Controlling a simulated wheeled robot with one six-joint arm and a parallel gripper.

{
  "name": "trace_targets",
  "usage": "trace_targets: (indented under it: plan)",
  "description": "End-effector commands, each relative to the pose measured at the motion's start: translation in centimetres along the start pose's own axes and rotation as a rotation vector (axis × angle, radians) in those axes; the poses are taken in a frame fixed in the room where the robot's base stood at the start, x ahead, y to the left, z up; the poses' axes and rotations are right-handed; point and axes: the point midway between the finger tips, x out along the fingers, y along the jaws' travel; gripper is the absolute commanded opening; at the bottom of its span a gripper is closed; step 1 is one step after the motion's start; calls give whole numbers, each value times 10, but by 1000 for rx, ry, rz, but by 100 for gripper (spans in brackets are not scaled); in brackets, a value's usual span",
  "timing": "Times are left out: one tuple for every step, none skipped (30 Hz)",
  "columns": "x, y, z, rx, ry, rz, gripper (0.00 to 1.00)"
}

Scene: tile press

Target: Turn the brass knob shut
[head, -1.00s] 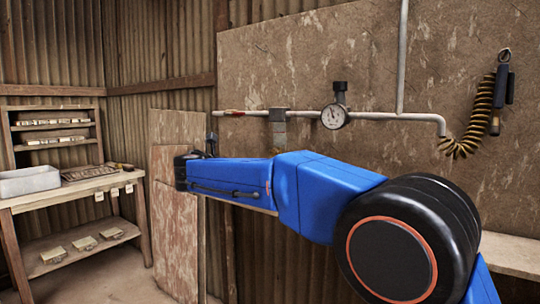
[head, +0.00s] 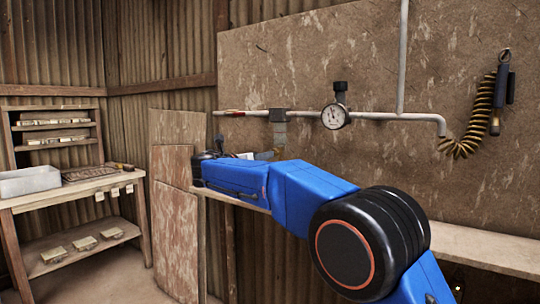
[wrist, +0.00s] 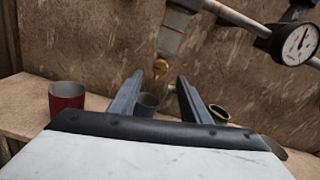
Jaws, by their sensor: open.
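The brass knob (wrist: 160,67) hangs at the lower end of a pale bowl (wrist: 174,32) under the pipe in the wrist view. My gripper (wrist: 160,77) is open and empty, its two dark fingers pointing up toward the knob. The knob appears in the gap between the fingertips, slightly above them. It looks untouched, though the distance is hard to judge. In the head view the bowl (head: 279,132) hangs below a grey block on the pipe. My arm hides much of the area beneath it.
A pressure gauge (head: 335,116) sits on the pipe (head: 390,116), right of the bowl. A red mug (wrist: 67,104), a blue-grey mug (wrist: 147,102) and a green mug (wrist: 219,113) stand on the shelf below. A coiled hose (head: 477,112) hangs at the right.

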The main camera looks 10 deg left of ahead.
Motion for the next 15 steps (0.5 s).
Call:
trace_targets:
  plan:
    - [10, -1, 0, 0, 0, -1, 43]
    - [15, 0, 0, 0, 0, -1, 43]
    - [22, -1, 0, 0, 0, -2, 43]
    - [27, -1, 0, 0, 0, -2, 43]
    - [31, -1, 0, 0, 0, -2, 43]
    - [37, 0, 0, -1, 0, -1, 43]
    - [41, 0, -1, -1, 0, 0, 43]
    - [45, 0, 0, -1, 0, -1, 43]
    - [49, 0, 0, 0, 0, -1, 43]
    - [52, -1, 0, 1, 0, -1, 43]
    - [55, -1, 0, 1, 0, -1, 43]
    - [57, 0, 0, 1, 0, 0, 43]
    - [59, 0, 0, 1, 0, 0, 43]
    - [61, 0, 0, 1, 0, 1, 43]
    - [62, 0, 0, 0, 0, 1, 43]
